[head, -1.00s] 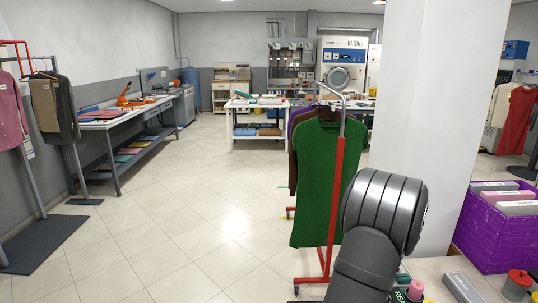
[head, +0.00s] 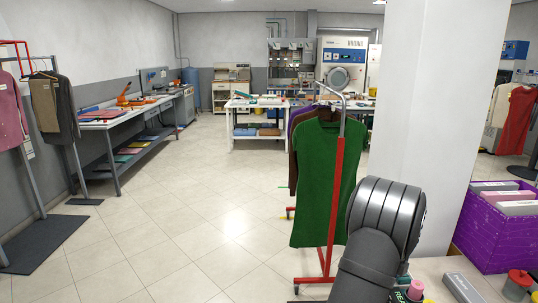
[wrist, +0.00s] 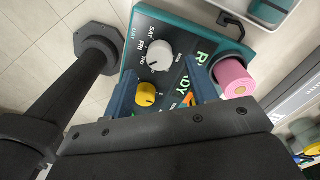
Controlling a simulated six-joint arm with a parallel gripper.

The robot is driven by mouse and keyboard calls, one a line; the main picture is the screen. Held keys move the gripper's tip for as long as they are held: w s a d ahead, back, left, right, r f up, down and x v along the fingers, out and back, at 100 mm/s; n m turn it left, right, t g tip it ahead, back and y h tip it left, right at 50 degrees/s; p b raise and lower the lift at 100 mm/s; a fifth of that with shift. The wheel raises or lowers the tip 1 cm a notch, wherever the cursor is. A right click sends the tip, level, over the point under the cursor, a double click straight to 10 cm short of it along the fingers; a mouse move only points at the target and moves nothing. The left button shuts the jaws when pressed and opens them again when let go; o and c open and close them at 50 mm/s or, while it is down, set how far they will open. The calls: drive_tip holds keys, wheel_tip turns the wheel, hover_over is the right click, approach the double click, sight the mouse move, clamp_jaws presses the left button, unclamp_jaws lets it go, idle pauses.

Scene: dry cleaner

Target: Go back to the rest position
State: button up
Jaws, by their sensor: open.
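My gripper (wrist: 163,90) shows in the wrist view, its two blue fingers apart with nothing held between them. A teal-edged dark panel lies beyond the fingers (wrist: 185,58). It carries a white knob (wrist: 158,56) with day letters around it and a yellow knob (wrist: 147,94) seen between the fingers. I cannot tell how far the fingertips are from the panel. In the head view my dark arm rises at the lower right, and my gripper is not visible there.
A pink roll (wrist: 233,78) stands beside the panel. In the head view, a purple box (head: 498,235), a grey box (head: 462,288) and a red-lidded cup (head: 518,284) are on the counter at right. A garment rack with a green dress (head: 325,185) and a white pillar (head: 425,120) stand nearby.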

wheel_tip(320, 180, down, 4)
drive_tip(key=shift+r, duration=0.1)
drive_tip(key=shift+n, duration=0.3)
drive_tip(key=n, duration=0.8)
drive_tip(key=shift+a+n, duration=0.1)
drive_tip(key=shift+n, duration=0.3)
drive_tip(key=n, duration=0.4)
drive_tip(key=shift+n+h, duration=0.3)
drive_tip(key=shift+n, duration=2)
